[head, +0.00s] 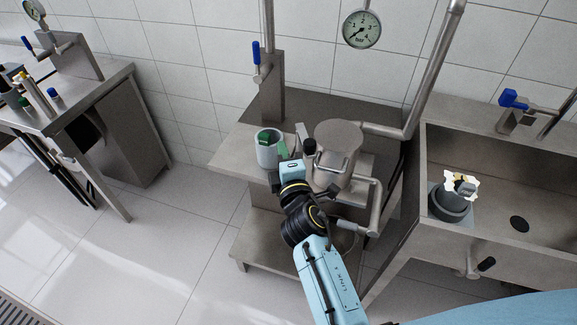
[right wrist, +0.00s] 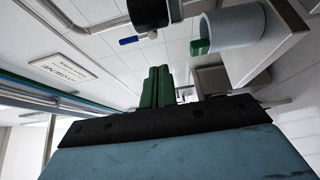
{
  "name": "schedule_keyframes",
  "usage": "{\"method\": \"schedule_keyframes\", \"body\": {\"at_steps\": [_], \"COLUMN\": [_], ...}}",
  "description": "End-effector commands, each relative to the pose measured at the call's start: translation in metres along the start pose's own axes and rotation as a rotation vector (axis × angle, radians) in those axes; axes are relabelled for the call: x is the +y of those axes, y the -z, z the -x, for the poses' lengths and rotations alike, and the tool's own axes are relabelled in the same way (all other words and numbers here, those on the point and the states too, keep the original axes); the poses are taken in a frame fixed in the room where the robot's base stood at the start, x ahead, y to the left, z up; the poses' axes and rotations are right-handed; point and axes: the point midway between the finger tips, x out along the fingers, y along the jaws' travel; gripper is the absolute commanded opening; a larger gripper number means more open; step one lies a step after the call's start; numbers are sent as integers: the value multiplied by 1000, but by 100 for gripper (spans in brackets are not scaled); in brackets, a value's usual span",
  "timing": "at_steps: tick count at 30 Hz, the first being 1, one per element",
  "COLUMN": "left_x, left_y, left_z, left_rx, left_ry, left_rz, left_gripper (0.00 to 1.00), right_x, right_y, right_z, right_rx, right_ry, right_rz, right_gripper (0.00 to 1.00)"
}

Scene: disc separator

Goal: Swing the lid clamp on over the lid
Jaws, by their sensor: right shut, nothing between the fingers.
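The separator is a steel vessel (head: 328,178) on the steel bench, with a round flat lid (head: 338,134) on top. A dark, round-topped part (head: 309,146) stands at the lid's left side, with a lighter grey piece beside it; it may be part of the lid clamp, but I cannot tell. A thin bent bar (head: 333,166) shows at the vessel's front. My right gripper (head: 283,150) is left of the vessel, with its green fingers close to the grey cup. In the right wrist view its fingers (right wrist: 157,86) are together and empty. My left gripper is not in view.
A grey cup (head: 266,156) with a green item inside stands on the bench left of the vessel. A steel pipe (head: 420,90) rises behind it on the right. The sink (head: 500,160) at right holds a dark grey round container (head: 449,205). A pressure gauge (head: 361,29) is above.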

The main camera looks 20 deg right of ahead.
Motion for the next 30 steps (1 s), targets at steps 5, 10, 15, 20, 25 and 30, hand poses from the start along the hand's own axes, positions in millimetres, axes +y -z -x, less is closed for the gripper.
{"method": "schedule_keyframes", "body": {"at_steps": [5,10,15,20,25,30], "left_x": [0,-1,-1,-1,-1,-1], "left_y": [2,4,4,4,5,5], "left_z": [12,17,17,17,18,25], "left_rx": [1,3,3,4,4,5], "left_ry": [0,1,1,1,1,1], "left_rz": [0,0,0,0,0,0], "left_gripper": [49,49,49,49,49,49], "right_x": [2,0,0,-1,0,1], "right_y": [-19,-34,-38,-38,-38,-33], "right_z": [-4,1,3,3,3,1], "right_rx": [-1,-1,-1,0,4,48], "right_ry": [3,2,1,1,1,1], "right_rz": [5,1,-1,-1,0,2], "right_gripper": [0,0,0,0,0,0]}}
